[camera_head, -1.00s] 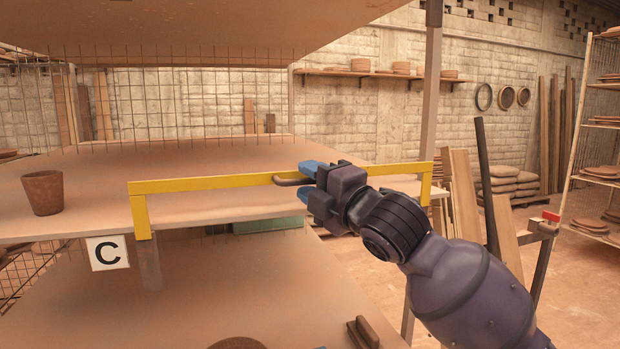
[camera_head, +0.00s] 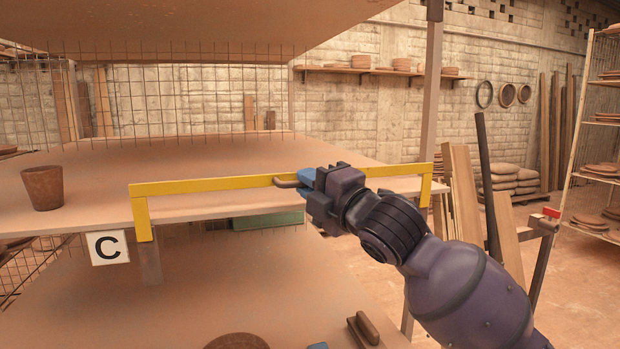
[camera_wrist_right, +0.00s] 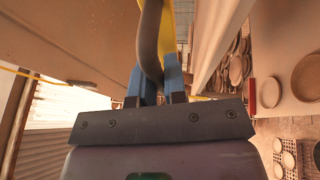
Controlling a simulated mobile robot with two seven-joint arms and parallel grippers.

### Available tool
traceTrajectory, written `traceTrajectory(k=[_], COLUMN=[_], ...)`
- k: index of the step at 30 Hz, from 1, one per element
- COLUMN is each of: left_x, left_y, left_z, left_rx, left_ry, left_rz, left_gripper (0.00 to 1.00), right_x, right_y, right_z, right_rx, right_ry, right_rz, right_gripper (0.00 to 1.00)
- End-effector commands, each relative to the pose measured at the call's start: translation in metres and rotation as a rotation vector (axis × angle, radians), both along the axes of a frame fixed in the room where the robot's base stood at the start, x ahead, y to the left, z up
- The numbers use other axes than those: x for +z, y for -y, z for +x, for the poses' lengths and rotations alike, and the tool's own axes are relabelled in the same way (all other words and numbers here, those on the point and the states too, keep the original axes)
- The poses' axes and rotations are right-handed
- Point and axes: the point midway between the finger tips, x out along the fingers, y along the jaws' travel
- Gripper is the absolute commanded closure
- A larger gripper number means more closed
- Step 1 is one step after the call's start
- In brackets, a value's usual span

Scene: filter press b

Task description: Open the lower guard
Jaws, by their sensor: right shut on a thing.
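The lower guard (camera_head: 205,184) is a yellow frame across the front edge of the middle shelf, a long bar with short legs at both ends. Its dark bent handle (camera_head: 287,182) sticks out near the bar's middle. My right gripper (camera_head: 306,176) is at this handle, its blue fingers shut on it. In the right wrist view, the handle (camera_wrist_right: 150,45) runs between the two blue fingers (camera_wrist_right: 155,82), with the yellow guard (camera_wrist_right: 167,35) behind it. The fingers partly hide the handle's right end in the head view. My left gripper is not in view.
A brown pot (camera_head: 43,187) stands on the middle shelf (camera_head: 220,160) at the left. A sign "C" (camera_head: 108,247) hangs below its edge. A lower shelf (camera_head: 240,290) holds a round brown piece (camera_head: 237,342). A metal post (camera_head: 429,100) stands to the right.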

Motion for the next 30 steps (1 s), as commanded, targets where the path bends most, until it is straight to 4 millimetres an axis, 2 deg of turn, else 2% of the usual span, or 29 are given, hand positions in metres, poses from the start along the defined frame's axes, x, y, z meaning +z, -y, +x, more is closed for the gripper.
traceTrajectory(k=[1,3,6,9,12,21,22,26,30], left_x=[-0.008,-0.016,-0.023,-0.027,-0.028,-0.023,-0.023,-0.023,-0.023], left_y=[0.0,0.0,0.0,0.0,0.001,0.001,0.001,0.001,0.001], left_z=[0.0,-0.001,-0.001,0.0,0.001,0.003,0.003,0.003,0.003], left_rx=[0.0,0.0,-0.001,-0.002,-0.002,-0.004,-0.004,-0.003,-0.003], left_ry=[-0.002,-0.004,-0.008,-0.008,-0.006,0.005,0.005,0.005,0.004], left_rz=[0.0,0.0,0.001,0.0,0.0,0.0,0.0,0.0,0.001], left_gripper=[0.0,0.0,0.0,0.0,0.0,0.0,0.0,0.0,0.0], right_x=[-0.02,-0.039,-0.062,-0.077,-0.082,-0.08,-0.08,-0.08,-0.08], right_y=[0.001,0.001,0.001,0.0,0.0,0.0,0.0,0.0,0.0], right_z=[0.001,0.001,0.001,0.001,0.001,0.0,0.0,0.0,0.0], right_rx=[-0.002,-0.001,-0.001,-0.001,0.0,0.0,0.0,0.0,0.001], right_ry=[-0.008,-0.01,-0.01,-0.008,-0.007,-0.004,-0.004,-0.004,-0.004], right_rz=[-0.004,-0.005,-0.004,-0.004,-0.003,-0.002,-0.002,-0.002,-0.003], right_gripper=[1.0,1.0,1.0,1.0,1.0,1.0,0.83,0.63,0.63])
